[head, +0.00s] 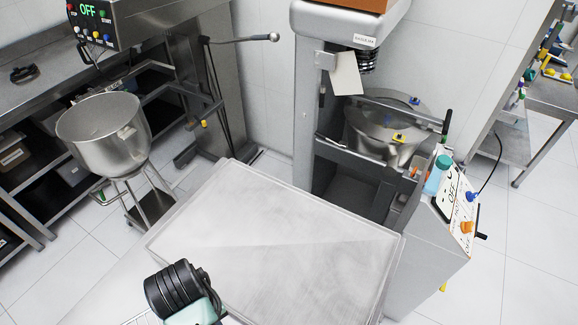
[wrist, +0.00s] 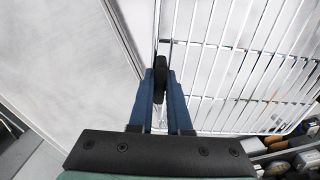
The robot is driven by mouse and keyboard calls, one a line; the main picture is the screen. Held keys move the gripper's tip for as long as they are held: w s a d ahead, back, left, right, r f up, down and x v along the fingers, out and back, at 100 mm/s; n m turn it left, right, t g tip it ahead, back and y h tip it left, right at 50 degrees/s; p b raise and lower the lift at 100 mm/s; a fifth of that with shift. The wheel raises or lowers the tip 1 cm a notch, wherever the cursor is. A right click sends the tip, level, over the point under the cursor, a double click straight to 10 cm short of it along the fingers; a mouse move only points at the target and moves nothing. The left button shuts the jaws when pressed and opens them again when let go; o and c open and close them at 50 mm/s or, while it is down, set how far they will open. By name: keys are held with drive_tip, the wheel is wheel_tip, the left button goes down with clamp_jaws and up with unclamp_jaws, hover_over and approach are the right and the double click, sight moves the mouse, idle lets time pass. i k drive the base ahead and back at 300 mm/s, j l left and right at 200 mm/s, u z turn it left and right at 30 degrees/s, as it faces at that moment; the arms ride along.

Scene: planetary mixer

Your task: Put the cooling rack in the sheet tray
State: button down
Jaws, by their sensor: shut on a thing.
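The sheet tray (head: 270,235) is a wide, shallow grey metal tray with a low rim, lying flat in the middle of the head view. Its rim (wrist: 118,30) runs down the left side of the wrist view. My gripper (wrist: 161,80) is shut on the rack's left edge, with the wires extending right. In the head view my wrist covers the tray's near left edge, and only a sliver of the rack (head: 140,319) shows at the bottom.
A steel mixing bowl (head: 103,128) on a stand is left of the tray. A large planetary mixer (head: 350,110) stands behind the tray, with its control box (head: 455,205) at right. Dark and light items (wrist: 290,155) lie at the wrist view's lower right. The tray's visible surface is empty.

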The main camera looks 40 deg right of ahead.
sight(312, 266)
drive_tip(key=k+j+z, duration=0.1)
drive_tip(key=k+z, duration=0.15)
drive_tip(key=z, duration=0.25)
drive_tip(key=k+z, duration=0.25)
drive_tip(key=z, duration=0.2)
drive_tip(key=k+l+z, duration=0.15)
drive_tip(key=z, duration=0.35)
drive_tip(key=k+l+z, duration=0.15)
drive_tip(key=z, duration=0.15)
drive_tip(key=k+l+z, duration=0.1)
drive_tip(key=z, duration=0.2)
drive_tip(key=i+j, duration=1.05)
drive_tip(key=j, duration=0.3)
